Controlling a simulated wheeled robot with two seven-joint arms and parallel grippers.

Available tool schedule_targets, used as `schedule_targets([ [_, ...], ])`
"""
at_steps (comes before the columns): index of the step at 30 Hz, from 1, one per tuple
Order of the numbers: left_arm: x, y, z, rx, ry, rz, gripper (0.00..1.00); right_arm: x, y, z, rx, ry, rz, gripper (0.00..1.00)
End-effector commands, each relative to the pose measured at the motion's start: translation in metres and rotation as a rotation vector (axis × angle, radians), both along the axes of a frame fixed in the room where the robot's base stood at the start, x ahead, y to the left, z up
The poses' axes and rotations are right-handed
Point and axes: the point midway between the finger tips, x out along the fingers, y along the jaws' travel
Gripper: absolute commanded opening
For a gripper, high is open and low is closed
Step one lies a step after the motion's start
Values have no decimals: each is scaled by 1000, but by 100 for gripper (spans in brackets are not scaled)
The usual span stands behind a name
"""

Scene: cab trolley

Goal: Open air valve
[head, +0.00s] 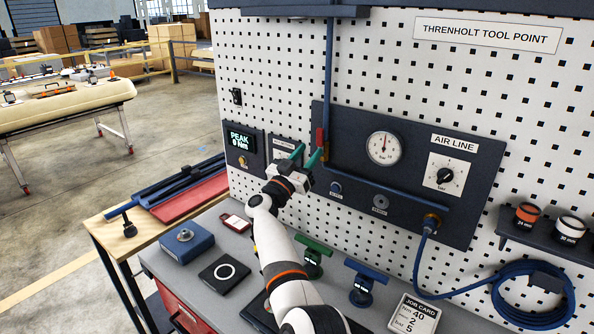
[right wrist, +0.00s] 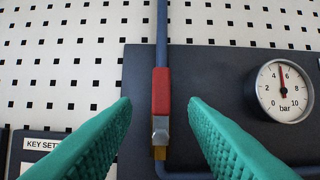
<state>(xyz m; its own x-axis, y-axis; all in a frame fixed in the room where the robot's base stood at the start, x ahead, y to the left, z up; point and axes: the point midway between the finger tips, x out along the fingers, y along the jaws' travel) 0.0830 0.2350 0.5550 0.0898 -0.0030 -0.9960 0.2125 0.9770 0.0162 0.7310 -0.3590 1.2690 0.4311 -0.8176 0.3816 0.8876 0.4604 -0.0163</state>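The air valve has a red lever (head: 320,138) on the vertical blue pipe at the left of the dark air line panel. In the right wrist view the red lever (right wrist: 161,92) stands upright, in line with the pipe, with a metal and brass body below it. My right gripper (head: 306,154) is open in front of the panel. In the wrist view its green fingers (right wrist: 160,104) frame the lever on both sides, with a gap to each; nothing is held. My left gripper is not in view.
A pressure gauge (head: 384,147) and the air line dial (head: 445,177) sit right of the valve. The gauge needle points nearly straight up. A display (head: 241,140) is mounted to the left. Green and blue T-handled tools (head: 362,284) stand on the bench below. A blue hose (head: 530,290) hangs right.

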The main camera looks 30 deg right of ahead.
Motion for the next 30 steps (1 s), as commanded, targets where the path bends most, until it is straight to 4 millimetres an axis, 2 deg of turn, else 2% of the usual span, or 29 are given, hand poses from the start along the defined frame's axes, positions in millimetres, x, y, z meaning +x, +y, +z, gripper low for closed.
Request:
schedule_targets([
  [1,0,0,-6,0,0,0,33,-5,11,-9,1,0,3,40],
  [3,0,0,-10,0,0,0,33,-11,21,-13,2,0,1,40],
  [10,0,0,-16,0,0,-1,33,-22,43,-22,0,1,0,40],
  [30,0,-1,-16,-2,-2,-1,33,-24,46,-21,-1,0,0,40],
])
